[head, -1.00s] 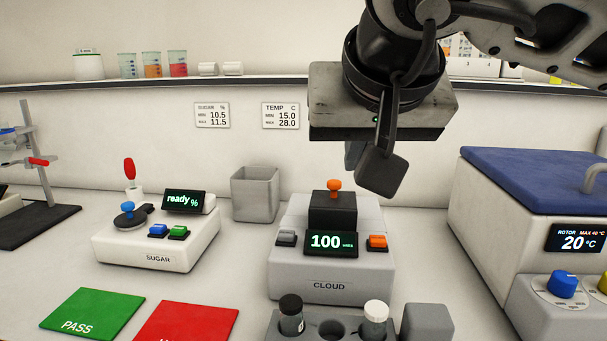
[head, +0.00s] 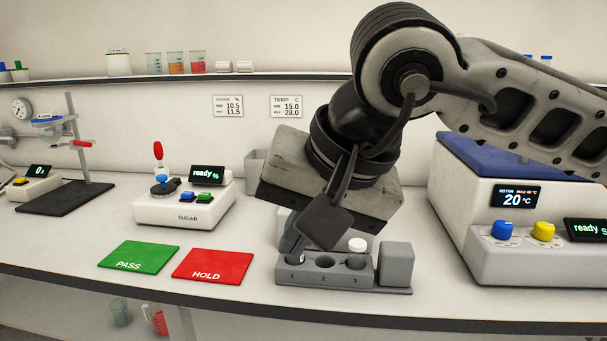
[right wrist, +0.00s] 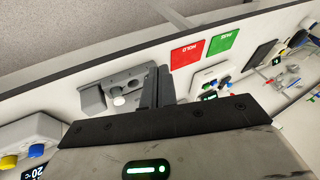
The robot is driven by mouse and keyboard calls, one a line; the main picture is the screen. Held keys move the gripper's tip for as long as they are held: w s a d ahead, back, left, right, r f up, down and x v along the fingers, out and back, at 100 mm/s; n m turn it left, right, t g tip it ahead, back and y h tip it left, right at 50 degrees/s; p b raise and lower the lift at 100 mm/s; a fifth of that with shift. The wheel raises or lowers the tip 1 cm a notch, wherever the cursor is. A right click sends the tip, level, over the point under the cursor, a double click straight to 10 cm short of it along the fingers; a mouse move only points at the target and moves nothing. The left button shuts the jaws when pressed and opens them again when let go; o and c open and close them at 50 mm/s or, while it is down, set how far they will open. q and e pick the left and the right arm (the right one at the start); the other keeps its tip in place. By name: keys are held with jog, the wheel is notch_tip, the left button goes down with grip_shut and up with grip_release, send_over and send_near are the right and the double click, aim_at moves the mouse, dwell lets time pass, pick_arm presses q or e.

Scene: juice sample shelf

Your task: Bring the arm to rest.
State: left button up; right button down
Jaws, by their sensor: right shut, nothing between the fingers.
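My right gripper (head: 309,232) hangs from the arm that comes in from the right, tilted, fingers pointing down. It is shut and empty, in front of the cloud meter and overlapping the back of the grey sample rack (head: 325,277). Whether it touches the rack cannot be told from the head view. The right wrist view shows its two fingers (right wrist: 155,88) together beside the rack (right wrist: 125,75). A white-capped vial (head: 357,245) stands in the rack. Another vial at slot 1 is mostly hidden by a finger. My left gripper is not in view.
A green PASS mat (head: 138,256) and red HOLD mat (head: 212,265) lie left of the rack. The sugar meter (head: 183,207) stands behind them. A blue-lidded centrifuge (head: 455,190) stands right, close under my forearm. The cloud meter is mostly hidden behind the gripper.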

jog(key=s+a+m+g+y+p, duration=0.1)
jog(key=s+a+m+g+y, duration=0.5)
jog(key=s+a+g+y, duration=0.4)
jog(key=w+d+r+m+t+y+p, duration=0.1)
jog(key=w+d+r+m+t+y, duration=0.15)
jog(key=m+y, duration=0.45)
jog(key=w+d+r+m+t+y, duration=0.1)
jog(key=w+d+m+t+y, duration=0.2)
jog(key=m, duration=0.9)
jog(key=w+d+f+m+t+h, duration=0.45)
jog(key=f+m+t+h, duration=0.45)
jog(key=m, duration=0.7)
jog(key=w+d+f+m+t+h, duration=0.45)
jog(key=f+m+t, duration=0.4)
jog(key=m, duration=0.65)
jog(key=s+d+f+m+g+h, duration=0.2)
jog(key=s+d+f+m, duration=0.1)
jog(key=f, duration=0.4)
jog(key=s+d+f+m+g+h+p, duration=0.1)
jog(key=s+d+f+m+g+h, duration=0.1)
jog(key=s+f+m, duration=0.4)
jog(key=s+d+f+m+g+h, duration=0.2)
jog(key=s+d+f+m+h, duration=0.1)
jog(key=f, duration=0.6)
jog(key=shift+s+d+f+m+p, duration=0.2)
jog(key=shift+s+d+m+p, duration=0.1)
jog(key=shift+s+d+m, duration=0.6)
